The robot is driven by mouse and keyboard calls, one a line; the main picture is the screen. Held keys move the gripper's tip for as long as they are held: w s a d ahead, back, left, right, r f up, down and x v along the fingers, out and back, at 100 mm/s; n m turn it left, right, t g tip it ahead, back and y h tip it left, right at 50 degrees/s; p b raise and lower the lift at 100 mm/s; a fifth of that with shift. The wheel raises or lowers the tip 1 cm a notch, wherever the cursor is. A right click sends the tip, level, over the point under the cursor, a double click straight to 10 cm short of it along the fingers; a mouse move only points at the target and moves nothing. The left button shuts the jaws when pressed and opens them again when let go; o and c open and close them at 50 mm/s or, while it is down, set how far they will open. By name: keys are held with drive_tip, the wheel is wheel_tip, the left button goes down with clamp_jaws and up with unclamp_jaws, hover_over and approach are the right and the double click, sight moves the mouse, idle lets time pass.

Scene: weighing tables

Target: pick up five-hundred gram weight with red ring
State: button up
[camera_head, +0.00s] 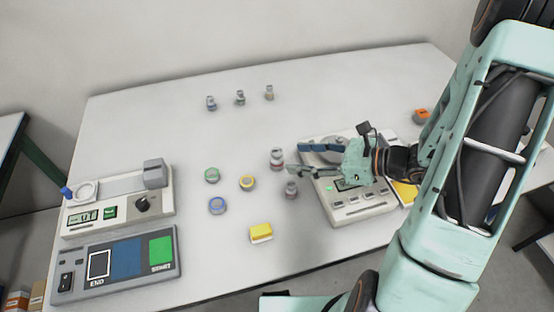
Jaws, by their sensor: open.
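Two grey metal weights stand upright left of my gripper: a larger weight (277,158) and a smaller weight (291,190) nearer the front. Both show a reddish band, but the picture is too small to read any mass on them. My gripper (300,159) reaches in from the right, over the scale (362,209). It is open, with its two fingers pointing left. The larger weight stands just beyond the fingertips, and the smaller one stands in front of the nearer finger. I cannot tell whether that finger touches either weight. The gripper hides part of the scale.
Green (212,175), yellow (247,183) and blue (217,206) ringed round pieces lie left of the weights. A yellow block (261,232) lies in front. Three small weights (240,98) stand at the back. A second scale (118,206) and a START/END panel (117,264) are at left.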

sight(281, 156)
drive_tip(key=x, duration=0.5)
drive_tip(key=shift+w+a+f, duration=0.1)
drive_tip(key=shift+w+f, duration=0.2)
drive_tip(key=shift+c, duration=0.4)
drive_tip(key=shift+r, duration=0.1)
clamp_jaws()
